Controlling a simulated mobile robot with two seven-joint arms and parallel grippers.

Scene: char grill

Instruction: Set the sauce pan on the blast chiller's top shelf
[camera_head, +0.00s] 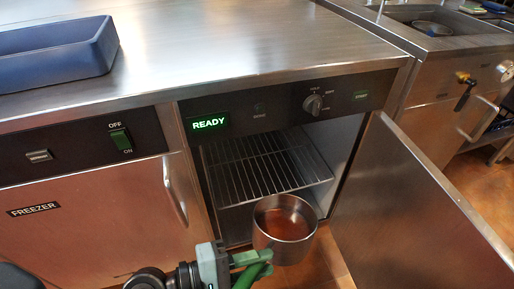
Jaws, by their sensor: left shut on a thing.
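The sauce pan (284,239) is a round steel pot with reddish-brown sauce in it. It is upright, in front of the open blast chiller at the bottom of the head view. The blast chiller's control panel (290,101) shows a green READY display. Its wire top shelf (262,172) is bare and lies behind and above the pan in the picture. My right gripper is not in view.
The chiller door (415,215) stands open to the right. A freezer (95,222) with a closed door is at the left. A blue tray (60,62) sits on the steel counter (230,45) above. A cooking unit (440,40) stands back right.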

